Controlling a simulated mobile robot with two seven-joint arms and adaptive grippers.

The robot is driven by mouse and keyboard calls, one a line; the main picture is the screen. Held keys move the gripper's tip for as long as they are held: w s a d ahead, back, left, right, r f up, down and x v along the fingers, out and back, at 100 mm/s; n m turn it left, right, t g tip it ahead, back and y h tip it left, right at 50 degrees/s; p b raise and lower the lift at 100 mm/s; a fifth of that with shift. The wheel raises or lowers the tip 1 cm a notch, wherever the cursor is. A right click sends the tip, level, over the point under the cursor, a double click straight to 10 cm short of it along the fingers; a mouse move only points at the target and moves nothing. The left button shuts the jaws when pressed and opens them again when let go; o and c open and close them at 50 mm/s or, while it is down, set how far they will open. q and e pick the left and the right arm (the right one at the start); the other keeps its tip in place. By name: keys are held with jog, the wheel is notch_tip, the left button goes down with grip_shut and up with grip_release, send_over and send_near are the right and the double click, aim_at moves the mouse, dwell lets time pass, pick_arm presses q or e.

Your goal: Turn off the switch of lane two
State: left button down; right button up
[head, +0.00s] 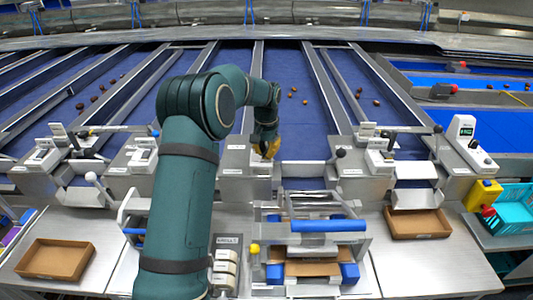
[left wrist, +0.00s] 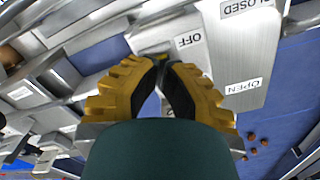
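My left arm rises through the middle of the head view. Its yellow gripper (head: 267,149) hangs at the right side of a grey control box (head: 236,160) at the front of a blue lane. In the left wrist view the yellow fingers with black pads (left wrist: 160,60) come together at their tips, close to an OFF label (left wrist: 188,41) on a grey surface. The switch itself is hidden by the fingers. I cannot tell whether anything is pinched between them. A grey plate (left wrist: 240,60) with CLOSED and OPEN labels lies beside the fingers. My right gripper is not in view.
Another lane's lever with a black knob (head: 341,153) stands to the right. Cardboard trays sit at the left (head: 55,260) and right (head: 418,224). A blue-handled frame (head: 314,226) stands in front. Brown dates lie on the blue lanes (head: 285,75).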

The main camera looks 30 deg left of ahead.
pick_arm(q)
jog(key=shift+f+b, duration=0.3)
jog(key=shift+f, duration=0.3)
jog(key=shift+r, duration=0.15)
jog(key=shift+r+p, duration=0.5)
jog(key=shift+p, duration=0.05)
notch_tip(320, 180, up, 4)
jog(key=p, duration=0.3)
jog(key=shift+f, duration=0.1)
jog(key=shift+r+p, duration=0.5)
jog(key=shift+r, duration=0.55)
